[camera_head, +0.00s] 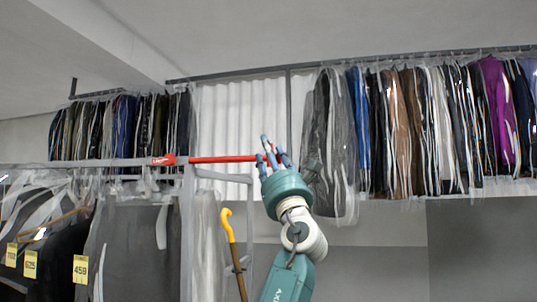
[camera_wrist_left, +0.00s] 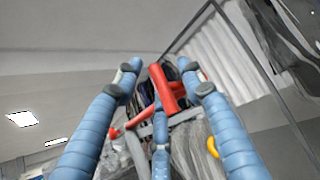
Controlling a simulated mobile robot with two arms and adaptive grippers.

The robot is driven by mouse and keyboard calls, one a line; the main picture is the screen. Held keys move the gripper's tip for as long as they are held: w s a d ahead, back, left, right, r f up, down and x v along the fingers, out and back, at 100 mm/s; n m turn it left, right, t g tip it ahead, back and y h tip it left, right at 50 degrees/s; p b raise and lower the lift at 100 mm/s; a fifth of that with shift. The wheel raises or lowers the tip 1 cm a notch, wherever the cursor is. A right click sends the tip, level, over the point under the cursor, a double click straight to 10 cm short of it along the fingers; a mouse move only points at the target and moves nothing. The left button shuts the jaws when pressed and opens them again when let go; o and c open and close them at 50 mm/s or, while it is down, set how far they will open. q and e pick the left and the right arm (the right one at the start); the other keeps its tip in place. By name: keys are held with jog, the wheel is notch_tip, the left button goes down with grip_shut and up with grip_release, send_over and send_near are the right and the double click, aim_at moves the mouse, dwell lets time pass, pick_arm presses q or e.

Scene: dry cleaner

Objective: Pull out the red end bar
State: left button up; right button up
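The red end bar (camera_head: 225,159) sticks out to the right from the end of the grey garment rail in the head view. A red joint with a pale label (camera_head: 163,160) sits on the rail. My left gripper (camera_head: 270,152) is at the bar's free right end, with its blue fingers up around it. In the left wrist view the red bar (camera_wrist_left: 159,88) lies between the spread fingers of my left gripper (camera_wrist_left: 160,72). A gap shows beside the left finger; whether the right finger touches the bar is unclear. My right gripper is not in view.
A cane with a yellow hooked handle (camera_head: 227,224) hangs below the bar. Bagged clothes with yellow number tags (camera_head: 81,269) hang at the left. A long row of clothes (camera_head: 410,130) hangs at the right behind my arm. A white curtain (camera_head: 235,115) is behind the bar.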

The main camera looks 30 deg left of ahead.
pick_arm(q)
jog(key=shift+s+f, duration=0.1)
jog(key=v, duration=1.1)
jog(key=shift+s+d+f, duration=0.15)
jog(key=shift+d+f, duration=0.1)
jog(key=shift+f, duration=0.05)
